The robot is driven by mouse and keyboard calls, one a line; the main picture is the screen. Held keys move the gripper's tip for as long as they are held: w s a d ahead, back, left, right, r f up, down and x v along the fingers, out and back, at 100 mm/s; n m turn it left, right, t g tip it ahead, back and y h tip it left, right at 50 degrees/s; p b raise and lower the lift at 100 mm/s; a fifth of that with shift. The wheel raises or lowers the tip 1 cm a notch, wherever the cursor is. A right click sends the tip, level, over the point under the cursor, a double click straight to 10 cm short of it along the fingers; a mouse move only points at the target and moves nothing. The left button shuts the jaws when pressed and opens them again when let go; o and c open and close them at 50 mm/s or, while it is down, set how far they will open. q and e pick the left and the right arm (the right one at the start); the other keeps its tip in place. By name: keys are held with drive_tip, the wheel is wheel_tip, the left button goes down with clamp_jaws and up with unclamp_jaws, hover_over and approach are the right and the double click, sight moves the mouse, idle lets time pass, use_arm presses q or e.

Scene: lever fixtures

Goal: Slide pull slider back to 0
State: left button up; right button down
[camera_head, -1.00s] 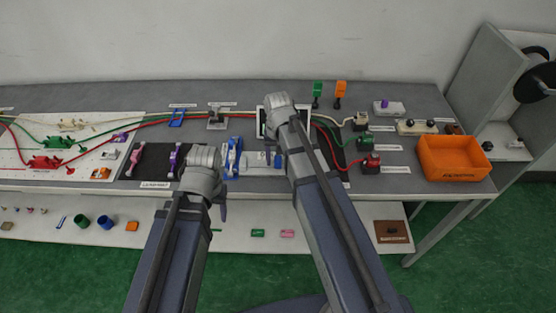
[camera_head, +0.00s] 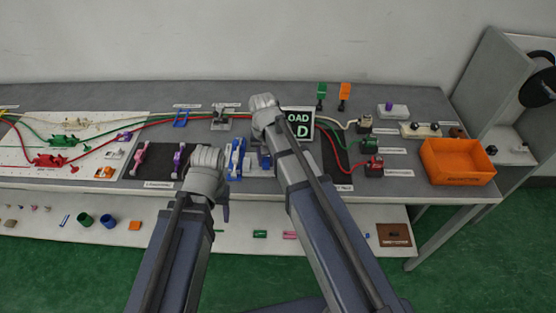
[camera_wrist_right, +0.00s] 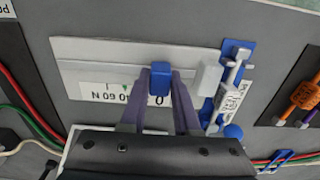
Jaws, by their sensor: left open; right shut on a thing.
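The pull slider is a pale plate (camera_wrist_right: 90,68) with a printed force scale along one edge, seen upside down in the right wrist view. Its blue knob (camera_wrist_right: 160,68) stands at the scale's 0 end, close to the printed 0. My right gripper (camera_wrist_right: 160,82) is shut on this knob, one finger on each side.
A blue bracket fixture (camera_wrist_right: 238,62) with a white block stands just past the slider's 0 end. A dark display (camera_head: 301,124) with green and white letters stands behind. Red, green and white cables run nearby. An orange bin (camera_head: 458,162) sits at the right.

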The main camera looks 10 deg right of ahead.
drive_tip(key=shift+w+a, duration=0.15)
drive_tip(key=shift+a, duration=0.2)
drive_tip(key=c, duration=0.6)
unclamp_jaws()
drive_tip(key=shift+a, duration=0.1)
drive_tip(key=shift+c, duration=0.2)
wheel_tip(320, 180, up, 8)
drive_tip(key=p, duration=0.8)
drive_tip(key=shift+f, duration=0.1)
